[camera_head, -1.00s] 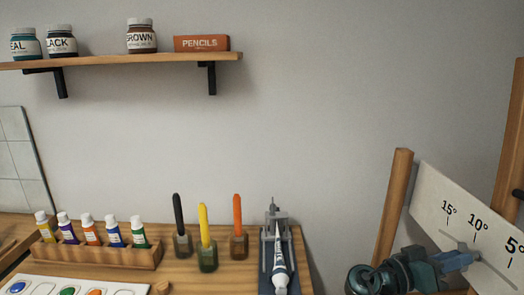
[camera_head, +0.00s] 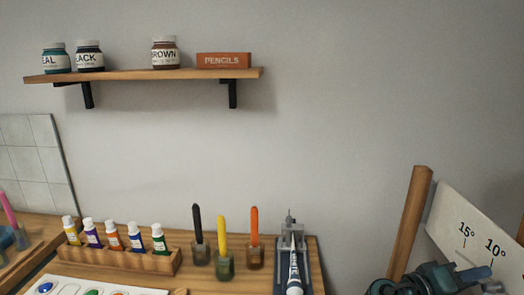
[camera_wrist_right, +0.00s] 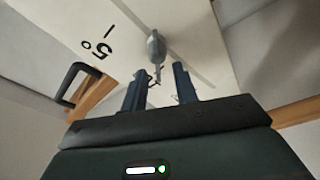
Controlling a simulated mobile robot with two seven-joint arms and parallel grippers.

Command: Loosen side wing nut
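In the right wrist view, a grey wing nut (camera_wrist_right: 154,48) stands on a pale board (camera_wrist_right: 200,50) with a printed 5° mark. My right gripper (camera_wrist_right: 159,70) is open, with its two dark fingers apart and pointing at the wing nut. The nut appears just beyond the fingertips, between their lines; contact cannot be seen. In the head view, the board (camera_head: 455,217) shows 15° and 10° marks at the lower right, and my right gripper (camera_head: 478,274) is in front of it. The wing nut cannot be made out there. My left gripper is out of view.
A wooden post (camera_head: 408,225) stands left of the board. A table holds a paint-tube rack (camera_head: 165,262), several brushes or markers in jars (camera_head: 224,266) and a clamp-like stand (camera_head: 290,250). A wall shelf (camera_head: 150,75) carries jars. A black handle (camera_wrist_right: 75,82) shows in the wrist view.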

